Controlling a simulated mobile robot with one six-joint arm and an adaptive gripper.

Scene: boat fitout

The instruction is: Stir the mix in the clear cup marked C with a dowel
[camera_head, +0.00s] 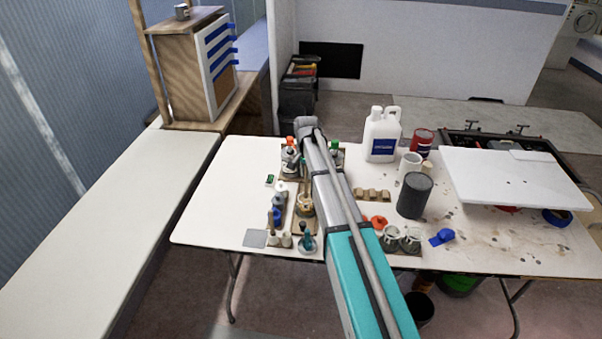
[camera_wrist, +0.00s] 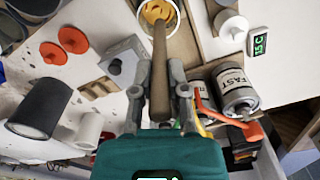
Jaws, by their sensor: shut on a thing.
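My gripper (camera_wrist: 160,88) is shut on a brown wooden dowel (camera_wrist: 159,60) in the wrist view. The dowel's far end reaches over the mouth of a cup with amber mix (camera_wrist: 154,12) and appears to be inside it. The cup's white rim (camera_wrist: 174,27) is cut off by the top of the picture, and no mark C can be read. In the head view a cup of amber mix (camera_head: 304,204) stands on a wooden board, left of my arm. My arm hides much of the gripper there.
A small display reading 15 C (camera_wrist: 259,42) and tins marked FAST (camera_wrist: 236,86) are nearby. Two orange lids (camera_wrist: 73,39), a dark grey cylinder (camera_head: 415,195) and a white jug (camera_head: 382,135) stand farther off.

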